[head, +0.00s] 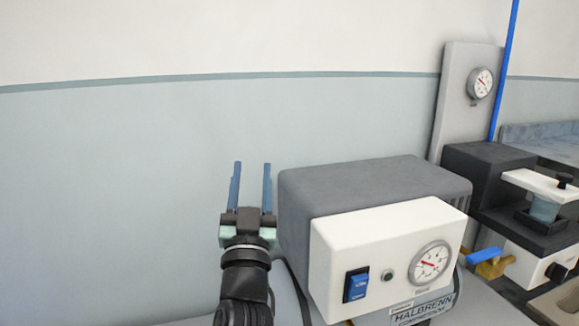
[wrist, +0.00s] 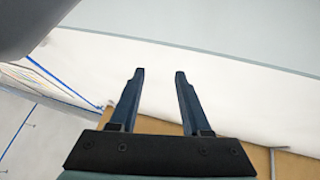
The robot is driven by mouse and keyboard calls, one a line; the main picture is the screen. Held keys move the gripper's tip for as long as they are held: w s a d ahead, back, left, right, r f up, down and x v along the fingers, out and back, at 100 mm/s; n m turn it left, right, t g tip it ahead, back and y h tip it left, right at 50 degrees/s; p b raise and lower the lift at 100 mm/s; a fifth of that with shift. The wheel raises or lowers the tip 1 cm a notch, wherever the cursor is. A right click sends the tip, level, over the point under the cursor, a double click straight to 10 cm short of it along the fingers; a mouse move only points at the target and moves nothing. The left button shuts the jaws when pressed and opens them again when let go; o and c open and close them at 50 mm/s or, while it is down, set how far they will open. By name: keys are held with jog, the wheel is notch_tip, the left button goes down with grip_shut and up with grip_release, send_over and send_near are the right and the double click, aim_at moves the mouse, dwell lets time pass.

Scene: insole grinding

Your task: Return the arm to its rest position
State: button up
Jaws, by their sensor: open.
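My gripper (head: 251,177) points upward in the head view, in front of the plain wall and just left of the grey and white compressor. Its two blue fingers stand apart with nothing between them. In the wrist view my gripper (wrist: 157,90) also shows open and empty. Behind its fingers are pale wall surfaces and a brown edge. My dark arm runs down out of the bottom of the head view.
The compressor (head: 375,185) with a gauge and blue switch stands close on the right. A brass valve with a blue handle (head: 484,257) and a dark press-like device (head: 488,165) stand further right. The space left of my gripper is clear.

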jog(key=s+d+f+n+g, duration=0.1)
jog(key=s+d+f+g, duration=0.15)
jog(key=s, duration=0.35)
jog(key=s+d+f+g, duration=0.1)
jog(key=s+d+g, duration=0.25)
jog(key=s, duration=0.25)
jog(key=s+r+t, duration=0.5)
jog(key=s+r, duration=0.2)
jog(key=r, duration=0.5)
jog(key=s+r+t, duration=0.4)
jog(key=s+r, duration=0.3)
jog(key=r, duration=0.6)
notch_tip(320, 180, up, 34)
jog(key=p, duration=3.4)
jog(key=shift+h, duration=0.4)
